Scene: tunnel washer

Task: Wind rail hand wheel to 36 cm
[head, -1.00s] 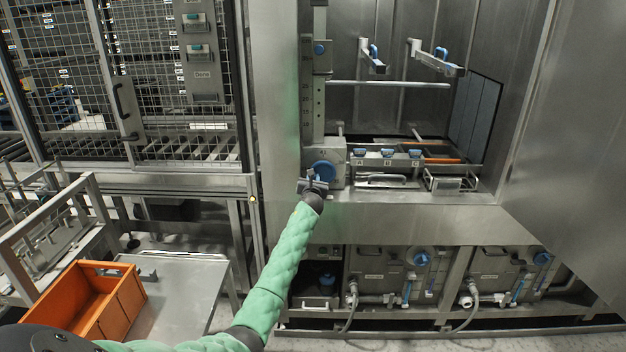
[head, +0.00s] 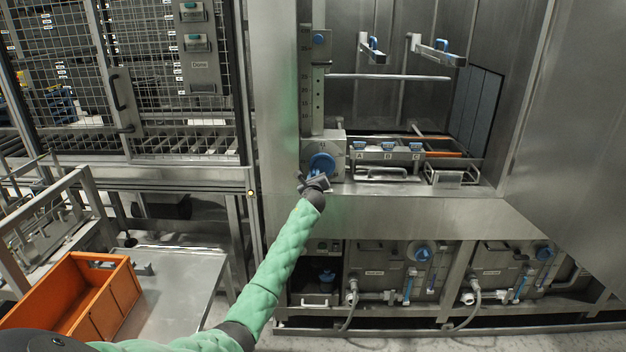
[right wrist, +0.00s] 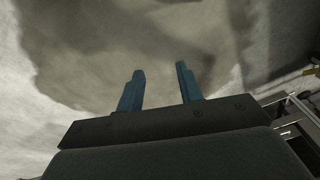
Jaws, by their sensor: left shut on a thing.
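The blue rail hand wheel (head: 321,164) sits on the front of a grey housing at the foot of an upright rail scale (head: 306,85). My left gripper (head: 314,180) is at the lower left of the wheel, shut on its handle; the gripper hides the handle and part of the wheel's lower edge. A number above the wheel is too small to read surely. My right gripper (right wrist: 160,90) shows in the right wrist view with its two blue fingers apart, nothing between them.
Right of the wheel, several blue-topped parts marked with letters stand over a tray with a handle (head: 383,174). Two arms with blue clips (head: 374,50) project above a horizontal bar. An orange crate (head: 112,300) rests on a low table at lower left. A mesh cage stands left.

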